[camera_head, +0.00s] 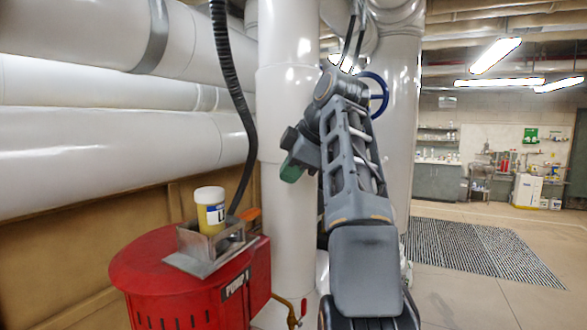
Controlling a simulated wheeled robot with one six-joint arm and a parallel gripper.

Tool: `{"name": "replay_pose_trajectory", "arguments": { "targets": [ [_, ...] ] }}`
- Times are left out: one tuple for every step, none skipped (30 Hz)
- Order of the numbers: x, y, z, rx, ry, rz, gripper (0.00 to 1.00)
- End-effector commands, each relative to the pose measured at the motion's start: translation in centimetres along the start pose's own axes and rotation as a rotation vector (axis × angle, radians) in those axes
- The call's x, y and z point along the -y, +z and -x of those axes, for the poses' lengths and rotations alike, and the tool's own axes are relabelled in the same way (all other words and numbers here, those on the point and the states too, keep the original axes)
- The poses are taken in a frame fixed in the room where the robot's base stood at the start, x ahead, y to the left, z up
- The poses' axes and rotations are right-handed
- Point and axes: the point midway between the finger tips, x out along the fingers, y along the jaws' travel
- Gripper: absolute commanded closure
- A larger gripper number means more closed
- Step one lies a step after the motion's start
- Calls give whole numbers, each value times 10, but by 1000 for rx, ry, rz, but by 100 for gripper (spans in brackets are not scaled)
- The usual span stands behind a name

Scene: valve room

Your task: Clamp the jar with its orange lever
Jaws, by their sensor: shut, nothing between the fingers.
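Only part of the lever shows. How the fixture's parts sit against the jar is too small to tell. My gripper (291,172), with a green end, is shut and empty in front of the white upright pipe. It is above and to the right of the jar and lever, apart from both.
The red pump housing (160,287) stands beside a white upright pipe (284,230). A black corrugated hose (236,90) hangs down behind the jar. A small yellow pipe with a red tap (291,318) is low down. Open floor with a striped mat (475,250) lies right.

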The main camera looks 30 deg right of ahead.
Motion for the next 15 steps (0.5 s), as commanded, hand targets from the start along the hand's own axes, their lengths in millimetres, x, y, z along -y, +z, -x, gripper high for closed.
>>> {"name": "replay_pose_trajectory", "arguments": {
  "targets": [
    [0,1,3,1,2,-1,100],
    [0,1,4,1,1,-1,100],
    [0,1,5,1,1,-1,100],
    [0,1,7,0,2,0,100],
    [0,1,8,1,1,1,100],
    [1,1,9,1,1,1,100],
    [1,1,10,1,1,1,100],
    [1,1,10,1,1,1,100],
    [1,1,10,1,1,1,100],
    [1,1,11,1,1,1,100],
    [1,1,11,1,0,1,100],
    [1,1,11,1,0,1,100],
    [1,1,12,2,0,1,100],
    [1,1,12,2,0,1,100],
    [2,1,12,2,0,1,100]
  ]
}}
